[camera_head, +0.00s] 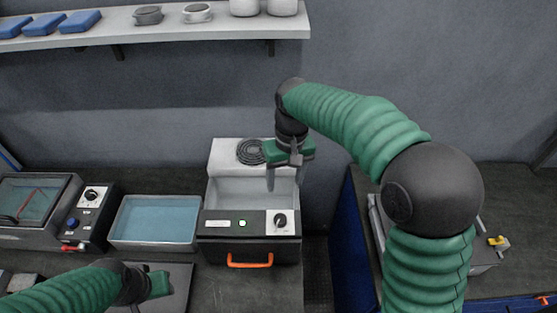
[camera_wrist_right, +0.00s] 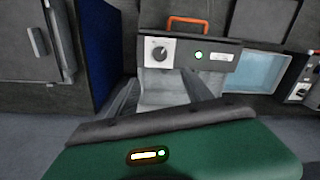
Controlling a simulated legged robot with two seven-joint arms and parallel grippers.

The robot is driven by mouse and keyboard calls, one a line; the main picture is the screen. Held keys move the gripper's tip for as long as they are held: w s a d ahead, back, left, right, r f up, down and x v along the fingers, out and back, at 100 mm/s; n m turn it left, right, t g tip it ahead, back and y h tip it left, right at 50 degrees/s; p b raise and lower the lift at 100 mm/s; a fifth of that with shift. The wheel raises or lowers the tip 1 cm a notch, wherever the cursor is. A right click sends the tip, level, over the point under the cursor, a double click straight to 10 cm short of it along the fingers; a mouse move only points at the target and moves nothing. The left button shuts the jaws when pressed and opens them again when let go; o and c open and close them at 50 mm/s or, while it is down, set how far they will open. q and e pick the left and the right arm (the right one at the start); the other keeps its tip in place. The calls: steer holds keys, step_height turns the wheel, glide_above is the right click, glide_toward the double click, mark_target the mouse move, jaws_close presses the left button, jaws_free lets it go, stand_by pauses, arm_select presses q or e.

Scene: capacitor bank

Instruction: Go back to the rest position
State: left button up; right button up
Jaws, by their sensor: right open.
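My right gripper (camera_head: 285,179) is open and empty. It points down over the white basin of a bench unit (camera_head: 249,222); I cannot tell its exact height above it. In the right wrist view the two dark fingers of this gripper (camera_wrist_right: 163,90) stand apart, with the unit's white interior between them. The unit has a black front panel, a lit green button (camera_head: 242,223), a knob (camera_head: 280,220) and an orange handle (camera_head: 250,262). My left gripper (camera_head: 155,284) is low at the left, over a dark grey panel; its fingers are not clear.
A tray with a blue inside (camera_head: 156,221) stands left of the unit, beside a black control box (camera_head: 88,215). A shelf (camera_head: 120,36) with blue boxes and pots runs along the wall. A yellow item (camera_head: 498,242) lies at the right, beyond my right arm.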

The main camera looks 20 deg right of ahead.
steer(key=s+d+f+t, duration=0.2)
steer(key=s+d+f, duration=0.2)
steer(key=s+f, duration=0.6)
steer(key=s, duration=0.5)
steer(key=shift+s+f+t+h, duration=0.2)
steer(key=shift+f+t+h, duration=0.1)
steer(key=shift+f+h, duration=0.1)
